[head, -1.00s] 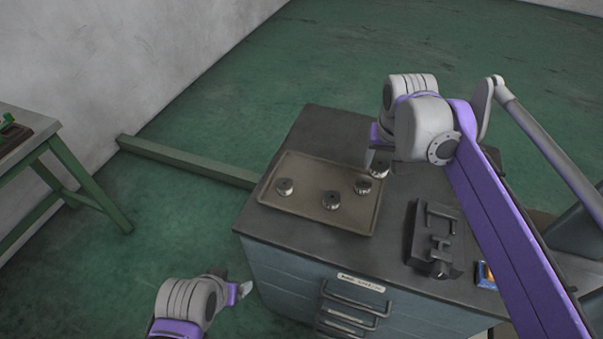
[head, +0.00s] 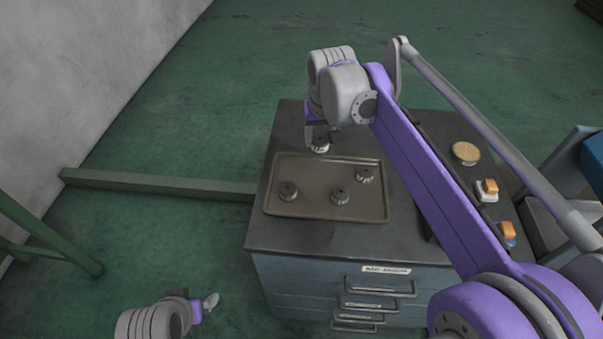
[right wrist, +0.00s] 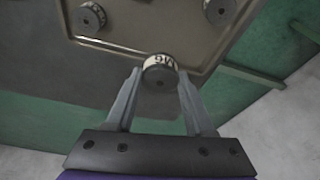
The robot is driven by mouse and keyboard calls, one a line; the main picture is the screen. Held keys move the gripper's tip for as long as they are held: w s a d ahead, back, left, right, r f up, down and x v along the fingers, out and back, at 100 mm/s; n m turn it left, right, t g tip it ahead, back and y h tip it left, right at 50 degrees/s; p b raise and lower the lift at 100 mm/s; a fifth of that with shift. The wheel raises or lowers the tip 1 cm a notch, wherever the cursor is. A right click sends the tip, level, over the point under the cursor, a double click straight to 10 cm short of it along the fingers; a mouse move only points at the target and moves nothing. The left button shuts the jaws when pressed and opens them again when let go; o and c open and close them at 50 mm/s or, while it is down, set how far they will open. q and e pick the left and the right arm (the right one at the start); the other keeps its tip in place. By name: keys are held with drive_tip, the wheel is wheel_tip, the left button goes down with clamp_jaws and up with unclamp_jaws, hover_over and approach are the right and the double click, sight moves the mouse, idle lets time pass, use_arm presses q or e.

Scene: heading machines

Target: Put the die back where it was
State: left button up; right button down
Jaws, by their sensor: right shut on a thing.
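My right gripper (head: 319,139) is shut on a small round metal die (head: 320,147) at the back edge of the tray. In the right wrist view the die (right wrist: 160,73) sits between the two fingertips, its pale side band bearing dark lettering. The tray (head: 316,176) is a shallow brown-grey rectangle on the cabinet top.
The cabinet (head: 310,237) has a dark top and drawers with handles in front. On its right part are a round tan disc (head: 466,152) and two orange-and-white items (head: 487,190), (head: 507,234). My right arm covers part of the top. A green beam (head: 160,184) lies on the floor at left.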

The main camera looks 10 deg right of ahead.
drive_tip(key=shift+w+a, duration=0.15)
drive_tip(key=shift+a, duration=0.05)
drive_tip(key=shift+a+f, duration=0.1)
drive_tip(key=shift+f, duration=0.15)
wheel_tip(320, 180, down, 6)
drive_tip(key=shift+r+b, duration=0.25)
drive_tip(key=shift+b, duration=0.05)
use_arm(q)
drive_tip(key=shift+a+f, duration=0.3)
drive_tip(key=shift+f, duration=0.2)
use_arm(e)
drive_tip(key=shift+f, duration=2.05)
drive_tip(key=shift+f, duration=0.2)
drive_tip(key=shift+c, duration=1.4)
unclamp_jaws()
drive_tip(key=shift+r, duration=0.15)
